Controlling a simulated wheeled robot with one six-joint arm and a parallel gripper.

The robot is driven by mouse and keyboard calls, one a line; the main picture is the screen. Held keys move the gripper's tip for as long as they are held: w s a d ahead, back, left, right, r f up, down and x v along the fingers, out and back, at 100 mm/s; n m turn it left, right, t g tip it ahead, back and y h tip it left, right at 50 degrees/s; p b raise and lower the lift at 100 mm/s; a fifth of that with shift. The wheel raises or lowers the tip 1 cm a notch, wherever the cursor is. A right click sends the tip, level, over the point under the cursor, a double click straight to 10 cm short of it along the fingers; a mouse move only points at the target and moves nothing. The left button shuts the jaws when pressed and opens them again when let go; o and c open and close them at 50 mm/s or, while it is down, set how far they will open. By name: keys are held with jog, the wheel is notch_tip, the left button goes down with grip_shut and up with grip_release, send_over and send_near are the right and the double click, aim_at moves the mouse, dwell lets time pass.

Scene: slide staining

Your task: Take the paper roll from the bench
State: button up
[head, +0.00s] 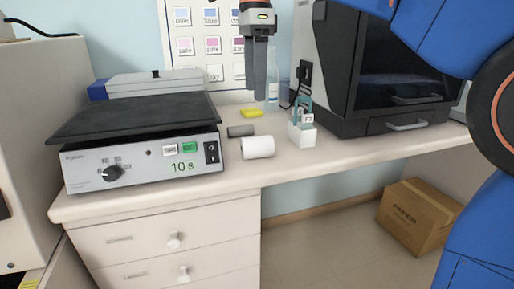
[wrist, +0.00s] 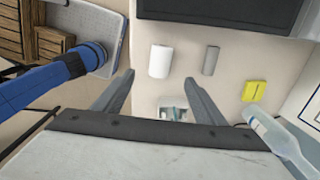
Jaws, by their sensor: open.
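The white paper roll (head: 257,147) lies on its side on the bench, near the front edge, just right of the shaker. It also shows in the wrist view, upper middle (wrist: 160,61). My gripper (head: 260,99) points down over the bench, further back than the roll and above it. In the wrist view my gripper (wrist: 158,77) has its two fingers spread apart, with nothing between them. The roll appears just beyond the fingertips, clear of them.
A grey cylinder (head: 241,130) lies close behind the roll, and a yellow pad (head: 251,113) farther back. A white holder (head: 301,136) stands to the right. The shaker (head: 145,150) is left, a dark-fronted cabinet (head: 400,70) right. A bottle (head: 273,90) stands behind my gripper.

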send_over(257, 139)
jog(key=f, duration=0.9)
jog(key=shift+w+a+f, duration=0.15)
jog(key=shift+a+f, duration=0.05)
jog(key=shift+w+d+f, duration=0.1)
jog(key=shift+f, duration=1.2)
jog(key=shift+w+d+f, duration=0.1)
jog(key=shift+f, duration=1.2)
jog(key=c, duration=1.2)
